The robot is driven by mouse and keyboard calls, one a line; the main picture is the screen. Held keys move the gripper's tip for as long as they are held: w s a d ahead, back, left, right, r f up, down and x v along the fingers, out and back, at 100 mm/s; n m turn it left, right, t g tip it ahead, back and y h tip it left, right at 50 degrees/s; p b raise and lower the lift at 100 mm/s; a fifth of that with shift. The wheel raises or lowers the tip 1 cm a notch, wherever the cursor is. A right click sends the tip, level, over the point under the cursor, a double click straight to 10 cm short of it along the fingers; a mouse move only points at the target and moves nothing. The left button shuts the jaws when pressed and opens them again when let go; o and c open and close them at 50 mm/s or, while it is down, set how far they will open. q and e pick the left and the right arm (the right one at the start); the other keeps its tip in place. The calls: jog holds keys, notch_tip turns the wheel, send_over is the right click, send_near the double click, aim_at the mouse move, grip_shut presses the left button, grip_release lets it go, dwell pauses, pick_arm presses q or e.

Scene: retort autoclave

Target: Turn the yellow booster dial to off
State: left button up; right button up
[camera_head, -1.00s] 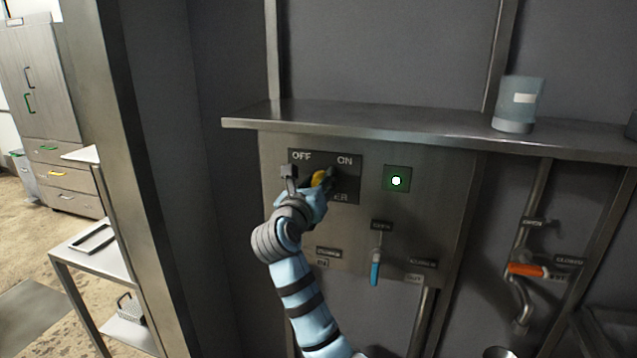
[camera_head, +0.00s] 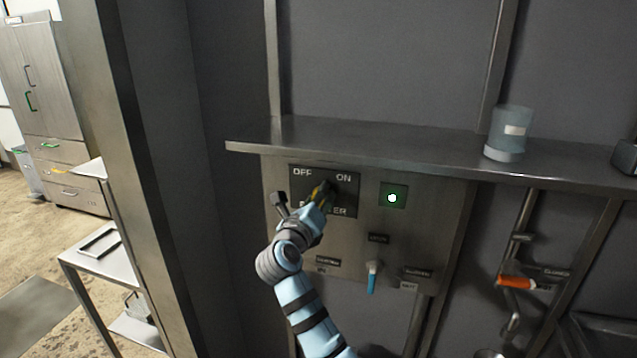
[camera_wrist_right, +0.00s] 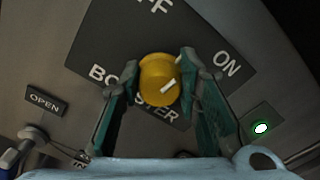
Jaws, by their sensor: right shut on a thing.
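The yellow booster dial (camera_wrist_right: 156,77) sits on a dark plate (camera_wrist_right: 112,45) lettered OFF, ON and BOOSTER. Its white mark slants toward the ON side in the right wrist view. My right gripper (camera_wrist_right: 158,82) has one finger on each side of the dial and is shut on it. In the head view the right gripper (camera_head: 322,190) covers most of the dial, and only a little yellow shows. A green lamp (camera_head: 392,197) to the right of the plate is lit. My left gripper is not in view.
A metal shelf (camera_head: 400,152) juts out above the panel and carries a blue-grey container (camera_head: 508,133). Below the plate is a blue-handled lever (camera_head: 372,277). An orange-handled valve (camera_head: 516,283) is on the pipe at right. A wall edge stands left of my arm.

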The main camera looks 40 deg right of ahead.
jog(key=n+p, duration=0.5)
jog(key=p, duration=0.2)
jog(key=shift+r, duration=0.15)
jog(key=shift+f+n+p, duration=0.2)
jog(key=shift+n+p, duration=0.75)
jog(key=shift+n, duration=0.25)
jog(key=o, duration=1.2)
jog(key=shift+w+a, duration=0.1)
